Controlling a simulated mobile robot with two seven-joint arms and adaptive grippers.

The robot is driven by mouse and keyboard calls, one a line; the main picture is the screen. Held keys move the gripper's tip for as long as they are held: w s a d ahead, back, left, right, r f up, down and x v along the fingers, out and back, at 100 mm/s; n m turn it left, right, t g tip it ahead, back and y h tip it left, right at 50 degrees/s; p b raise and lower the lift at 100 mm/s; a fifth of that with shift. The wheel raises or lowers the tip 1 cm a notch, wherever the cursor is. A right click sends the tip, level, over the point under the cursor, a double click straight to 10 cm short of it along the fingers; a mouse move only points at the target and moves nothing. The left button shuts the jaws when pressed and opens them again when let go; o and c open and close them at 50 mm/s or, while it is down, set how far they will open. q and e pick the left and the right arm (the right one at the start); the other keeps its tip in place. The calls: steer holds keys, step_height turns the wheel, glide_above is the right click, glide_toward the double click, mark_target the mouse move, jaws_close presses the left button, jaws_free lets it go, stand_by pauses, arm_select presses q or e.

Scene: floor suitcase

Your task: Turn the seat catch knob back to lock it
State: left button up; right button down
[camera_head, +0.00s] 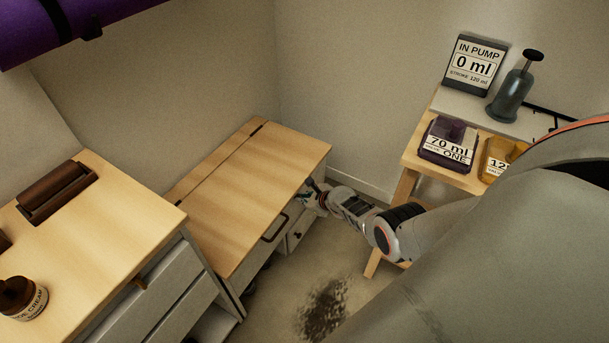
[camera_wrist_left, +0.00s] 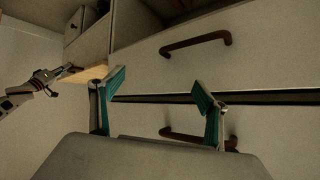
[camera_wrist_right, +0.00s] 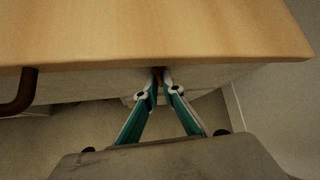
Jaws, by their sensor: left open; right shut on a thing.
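The wooden bench seat (camera_head: 255,185) is down flat, with a dark handle (camera_head: 275,228) on its front. My right gripper (camera_head: 314,190) is at the front of the bench, near its right end. In the right wrist view the right gripper (camera_wrist_right: 160,90) is shut on the small brown catch knob (camera_wrist_right: 158,73), just under the seat edge (camera_wrist_right: 200,55). The fingertips hide most of the knob, so its turn angle cannot be told. My left gripper (camera_wrist_left: 160,90) is open and empty, in front of drawer fronts with brown handles (camera_wrist_left: 197,43).
A drawer cabinet (camera_head: 110,215) with a brown roller and a shoe cream jar (camera_head: 22,298) stands left of the bench. A wooden stand (camera_head: 408,160) at right bears a pump (camera_head: 513,88) and labelled blocks (camera_head: 447,143).

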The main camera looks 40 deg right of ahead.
arm_select(q)
steer(key=shift+d+f+b, duration=0.15)
steer(key=shift+d+b, duration=0.15)
steer(key=shift+b, duration=0.6)
arm_select(e)
steer(key=m+y, duration=0.1)
steer(key=g+y, duration=0.1)
steer(key=y, duration=0.1)
steer(key=shift+d+f+m, duration=0.1)
steer(key=shift+d+m, duration=0.25)
steer(key=shift+m, duration=0.05)
arm_select(q)
steer(key=shift+w, duration=0.1)
arm_select(e)
steer(key=c, duration=2.2)
jaws_free()
steer(key=shift+w, duration=0.1)
steer(key=shift+a, duration=0.1)
